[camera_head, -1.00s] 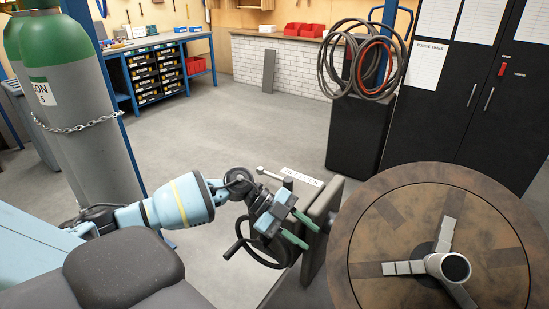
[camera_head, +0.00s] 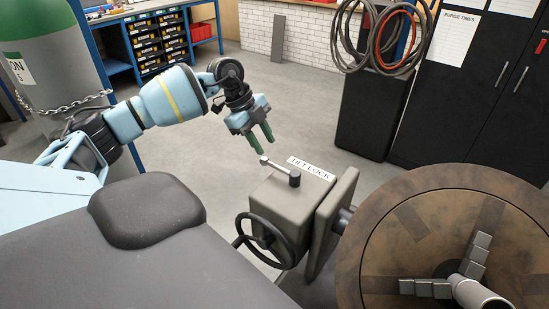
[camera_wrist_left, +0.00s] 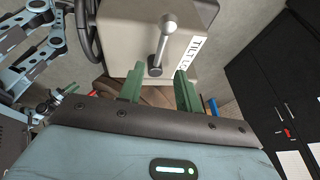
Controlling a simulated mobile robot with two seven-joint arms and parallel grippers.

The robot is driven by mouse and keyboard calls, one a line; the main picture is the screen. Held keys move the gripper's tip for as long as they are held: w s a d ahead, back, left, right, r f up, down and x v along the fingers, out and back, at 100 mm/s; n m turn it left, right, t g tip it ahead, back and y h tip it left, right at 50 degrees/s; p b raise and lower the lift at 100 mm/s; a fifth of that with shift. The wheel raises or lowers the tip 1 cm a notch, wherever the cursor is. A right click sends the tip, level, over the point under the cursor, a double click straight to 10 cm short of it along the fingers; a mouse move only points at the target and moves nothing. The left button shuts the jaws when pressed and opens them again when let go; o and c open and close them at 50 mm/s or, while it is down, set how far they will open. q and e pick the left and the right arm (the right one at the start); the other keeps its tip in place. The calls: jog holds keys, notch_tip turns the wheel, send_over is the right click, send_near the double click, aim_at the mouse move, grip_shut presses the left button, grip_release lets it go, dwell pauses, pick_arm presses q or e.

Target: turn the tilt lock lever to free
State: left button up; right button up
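The tilt lock lever (camera_head: 278,167) is a thin metal rod with a round knob, on a dark pivot post on top of a grey box (camera_head: 270,203) labelled "TILT LOCK" (camera_head: 311,168). In the head view it points left and away from the post. My left gripper (camera_head: 262,141) has green fingers, spread apart and empty, just above and beyond the knob, apparently not touching it. In the left wrist view, the lever (camera_wrist_left: 163,43) stands ahead of the open fingers (camera_wrist_left: 158,88), with its knob at the top. My right gripper is out of view.
A black handwheel (camera_head: 262,238) is on the box's near side. A large round table (camera_head: 400,240) with metal jaws stands right of the box. A grey padded seat (camera_head: 150,212) is at left front. Open floor lies behind the box.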

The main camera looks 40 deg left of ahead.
aim_at(277, 166)
pick_arm(q)
jog(key=x, duration=0.7)
jog(key=shift+w+f, duration=0.1)
jog(key=shift+c, duration=0.4)
grip_shut()
